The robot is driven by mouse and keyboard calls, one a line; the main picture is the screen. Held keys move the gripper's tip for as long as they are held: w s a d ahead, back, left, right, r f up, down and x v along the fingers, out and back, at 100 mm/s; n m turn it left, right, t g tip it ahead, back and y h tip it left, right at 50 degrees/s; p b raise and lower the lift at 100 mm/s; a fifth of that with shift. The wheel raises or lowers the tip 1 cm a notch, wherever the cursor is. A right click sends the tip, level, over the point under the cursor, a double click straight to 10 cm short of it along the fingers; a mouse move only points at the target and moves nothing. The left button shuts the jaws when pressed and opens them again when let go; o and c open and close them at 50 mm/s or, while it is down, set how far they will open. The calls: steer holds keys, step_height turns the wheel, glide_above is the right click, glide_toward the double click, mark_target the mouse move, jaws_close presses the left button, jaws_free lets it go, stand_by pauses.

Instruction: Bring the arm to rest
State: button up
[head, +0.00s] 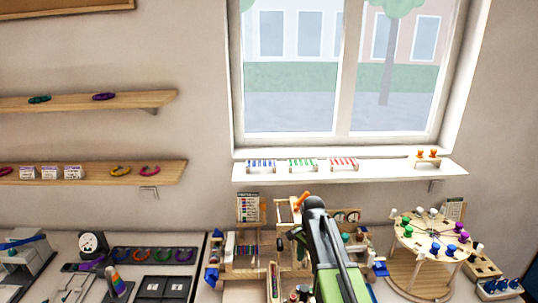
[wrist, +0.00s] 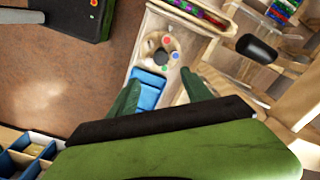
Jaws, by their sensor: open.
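My gripper (wrist: 161,76) shows in the wrist view with its two dark green fingers spread apart. Nothing is clearly held between them. A blue piece (wrist: 148,88) and a pale wooden board with small coloured beads around a dark disc (wrist: 160,58) lie beyond the fingertips. In the head view my green and black arm rises from the bottom centre over the crowded bench; the fingers cannot be made out there.
Wooden bead frames (head: 245,250) crowd the bench around my arm. A round table with coloured knobs (head: 432,238) stands right. Several small bead racks (head: 303,163) sit on the windowsill. A black tray with coloured rings (head: 153,255) lies left. In the wrist view, a dark cylinder (wrist: 256,48) is right of my fingers.

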steer(key=s+f+n+b, duration=0.8)
steer(key=s+f+n, duration=0.2)
steer(key=s, duration=0.4)
steer(key=shift+f+n, duration=0.4)
steer(key=shift+n, duration=0.1)
steer(key=shift+a, duration=0.1)
steer(key=shift+c, duration=0.5)
